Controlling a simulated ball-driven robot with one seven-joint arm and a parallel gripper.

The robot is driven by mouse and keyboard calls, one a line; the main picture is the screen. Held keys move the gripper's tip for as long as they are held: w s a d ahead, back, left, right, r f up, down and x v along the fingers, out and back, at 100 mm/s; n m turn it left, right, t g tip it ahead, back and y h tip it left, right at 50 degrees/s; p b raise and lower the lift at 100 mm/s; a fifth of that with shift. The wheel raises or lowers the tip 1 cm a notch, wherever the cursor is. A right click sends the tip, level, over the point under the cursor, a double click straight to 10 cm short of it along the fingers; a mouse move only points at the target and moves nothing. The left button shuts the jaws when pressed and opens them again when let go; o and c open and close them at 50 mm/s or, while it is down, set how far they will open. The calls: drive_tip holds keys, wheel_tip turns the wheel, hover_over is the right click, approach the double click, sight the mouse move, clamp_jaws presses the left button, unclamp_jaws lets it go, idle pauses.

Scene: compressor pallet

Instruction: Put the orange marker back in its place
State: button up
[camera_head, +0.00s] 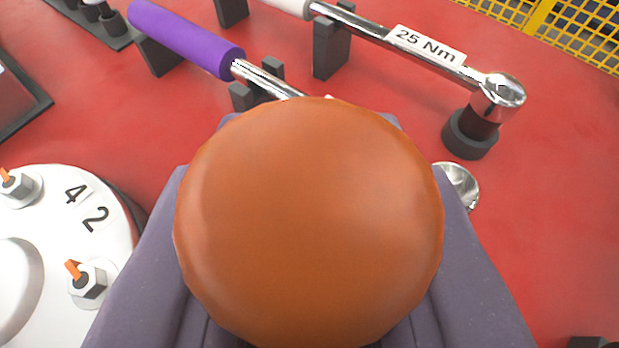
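The orange marker (310,225) shows as a large rounded orange end very close to the camera, and its far end is hidden behind this. My gripper (308,125) has one grey-purple finger on each side of it, and both press against its sides. The marker's place cannot be made out; the marker covers the middle of the view.
A white round flange (112,248) with nuts bearing orange strokes is at lower left. A purple-handled wrench (187,39) and a wrench labelled 25 Nm (428,45) rest on black holders above. A yellow mesh fence (560,25) is top right.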

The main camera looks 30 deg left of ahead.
idle(0.4)
drive_tip(key=o, duration=1)
